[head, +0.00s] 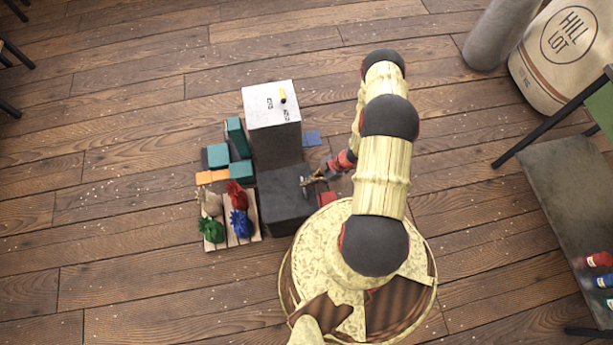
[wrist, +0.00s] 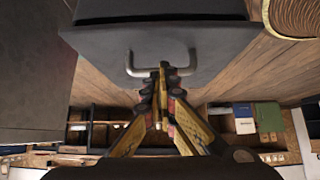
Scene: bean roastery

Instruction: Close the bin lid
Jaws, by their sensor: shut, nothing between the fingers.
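The bin appears as a dark grey box (head: 286,205) beside a taller white-topped block in the head view. In the wrist view a dark panel (wrist: 105,45) with a pale U-shaped handle (wrist: 131,66) faces me, which looks like its lid or front. I cannot tell how far the lid stands open. My gripper (head: 306,182) is at the right side of the bin. In the wrist view my gripper (wrist: 163,70) is shut and empty, its tips in front of the handle's lower middle. I cannot tell whether they touch it.
The white-topped block (head: 272,104) stands behind the bin. A dark bench (head: 565,195) and a large sack (head: 560,70) are at right. The wooden floor between is largely clear.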

